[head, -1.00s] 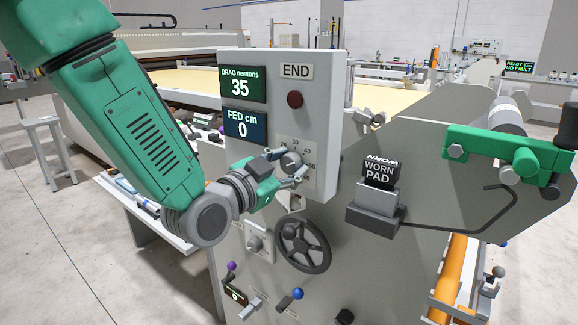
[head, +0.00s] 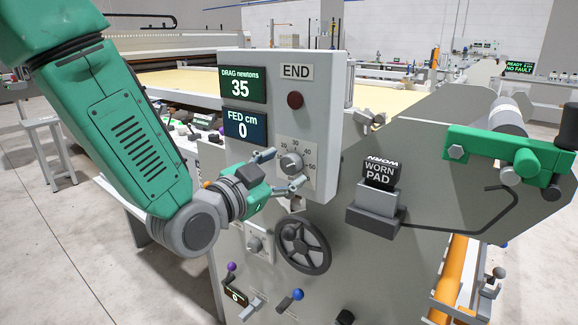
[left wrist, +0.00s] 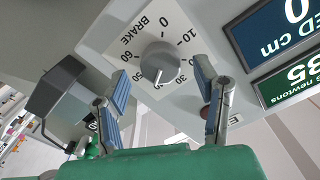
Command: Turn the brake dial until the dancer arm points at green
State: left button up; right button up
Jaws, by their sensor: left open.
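The brake dial (head: 291,163) is a round grey knob on the control box's scale plate. It also shows in the left wrist view (left wrist: 160,62), its pale pointer line toward the 30-to-40 part of the scale. My left gripper (head: 280,171) is open, its fingers at the dial's left and lower side in the head view. In the left wrist view its fingertips (left wrist: 161,84) stand on either side of the dial, apart from the knob. I cannot surely identify the dancer arm or a green mark for it. My right gripper is not in view.
The control box (head: 322,120) shows drag 35 newtons and fed 0 cm. A black handwheel (head: 302,247) sits below the dial. A worn-pad block (head: 380,187) and a green bracket (head: 480,146) stick out at right. Blue (head: 298,294) and purple (head: 231,267) knobs are low down.

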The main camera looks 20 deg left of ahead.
pick_arm(q)
jog(key=v, duration=0.5)
jog(key=shift+s+a, duration=0.1)
jog(key=shift+s, duration=0.05)
jog(key=s+a+f+n+g+y, duration=0.1)
jog(key=s+f+n+g, duration=0.15)
jog(key=f, duration=0.65)
jog(key=s+a+f+n+g+y, duration=0.1)
jog(key=s+f+g, duration=0.2)
jog(key=f, duration=0.5)
jog(key=s+a+f+n+g+y, duration=0.1)
jog(key=s+a+f+g+y, duration=0.15)
jog(key=f, duration=0.65)
jog(key=s+a+f+n+g+y, duration=0.1)
jog(key=s+a+f+n+g, duration=0.1)
jog(key=s+f+g, duration=0.2)
jog(key=s+a+f+n+g, duration=0.2)
jog(key=s+f+g, duration=0.2)
jog(key=s+f, duration=0.7)
jog(key=s, duration=0.6)
jog(key=shift+s+a+f+n+y, duration=0.35)
jog(key=shift+s, duration=0.05)
